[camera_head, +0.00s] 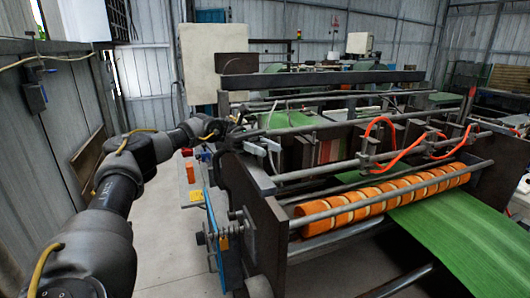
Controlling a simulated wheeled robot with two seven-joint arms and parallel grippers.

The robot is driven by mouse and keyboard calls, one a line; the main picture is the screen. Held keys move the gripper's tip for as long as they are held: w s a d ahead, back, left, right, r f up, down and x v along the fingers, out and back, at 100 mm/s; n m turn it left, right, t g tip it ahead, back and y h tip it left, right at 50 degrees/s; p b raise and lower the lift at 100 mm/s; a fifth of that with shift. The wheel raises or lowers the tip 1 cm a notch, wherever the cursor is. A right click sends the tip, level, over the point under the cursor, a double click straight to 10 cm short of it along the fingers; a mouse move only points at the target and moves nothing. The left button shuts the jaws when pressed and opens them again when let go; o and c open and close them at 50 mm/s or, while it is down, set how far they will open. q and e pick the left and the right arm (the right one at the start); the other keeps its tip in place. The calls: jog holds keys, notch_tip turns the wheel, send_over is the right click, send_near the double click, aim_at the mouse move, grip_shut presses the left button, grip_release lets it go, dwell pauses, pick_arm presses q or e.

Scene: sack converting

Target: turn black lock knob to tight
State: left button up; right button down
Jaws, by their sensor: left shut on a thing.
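My left arm comes in from the left, and its gripper (230,128) is at the near left end of the machine, by the top of its dark side plate. The gripper is shut on a small dark part there, which fits the black lock knob. The fingers cover most of the knob, and it is too small and dark to tell how far it is turned. My right gripper is not in view.
The machine's dark side plate (262,215) stands just right of my arm. Orange rollers (385,198) carry a green sheet (450,235) at right. Orange hoses (425,145) loop above. A grey wall (45,140) stands at left; the floor (165,240) between is clear.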

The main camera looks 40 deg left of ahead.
pick_arm(q)
jog(key=shift+f, duration=0.15)
dwell(0.3)
jog(key=o, duration=1)
jog(key=shift+d, duration=0.1)
jog(key=shift+c, duration=0.2)
jog(key=shift+r, duration=0.2)
jog(key=shift+r+b, duration=0.25)
jog(key=shift+b, duration=0.05)
jog(key=s+d+r+b, duration=0.8)
jog(key=s+r+b, duration=0.2)
jog(key=s+r, duration=0.1)
jog(key=shift+d+r, duration=0.4)
jog(key=shift+r, duration=0.25)
